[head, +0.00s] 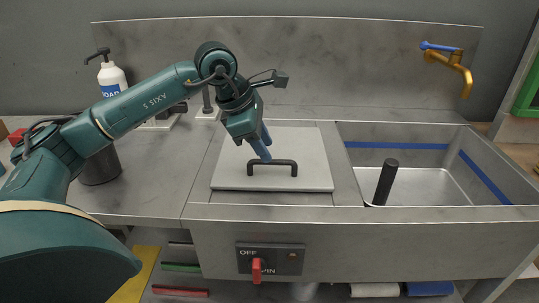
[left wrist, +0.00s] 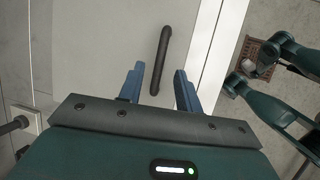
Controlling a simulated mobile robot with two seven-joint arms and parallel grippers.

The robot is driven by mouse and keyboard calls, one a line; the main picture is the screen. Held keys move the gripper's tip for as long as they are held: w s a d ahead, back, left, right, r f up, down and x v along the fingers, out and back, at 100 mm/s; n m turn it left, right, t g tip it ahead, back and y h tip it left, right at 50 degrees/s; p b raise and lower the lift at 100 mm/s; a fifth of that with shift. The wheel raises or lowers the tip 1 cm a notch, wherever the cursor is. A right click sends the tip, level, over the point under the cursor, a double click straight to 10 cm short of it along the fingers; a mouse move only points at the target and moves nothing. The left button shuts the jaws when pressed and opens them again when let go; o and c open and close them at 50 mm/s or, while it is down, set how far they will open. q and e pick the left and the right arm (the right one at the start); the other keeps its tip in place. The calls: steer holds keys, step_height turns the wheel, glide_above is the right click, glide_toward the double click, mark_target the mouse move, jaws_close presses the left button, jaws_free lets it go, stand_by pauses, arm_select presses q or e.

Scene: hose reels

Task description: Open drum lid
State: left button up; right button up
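The drum lid (head: 290,165) is a pale, flat square plate lying shut on the left part of the steel counter. A dark bar handle (head: 272,163) stands near its front edge; it also shows in the left wrist view (left wrist: 161,58). My left gripper (head: 264,146) is over the lid, pointing down just behind the handle. In the left wrist view its blue fingers (left wrist: 159,70) are apart, with the handle lying in line with the gap between them. I cannot tell whether they touch it. My right gripper does not show clearly in either view.
A steel sink (head: 430,180) with a dark upright cylinder (head: 385,182) is right of the lid, under a brass tap (head: 450,62). A switch panel with a red knob (head: 256,268) is on the front. A soap bottle (head: 111,78) and dark cup (head: 100,168) stand left.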

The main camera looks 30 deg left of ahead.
arm_select(q)
steer(key=shift+x, duration=1.65)
jaws_close()
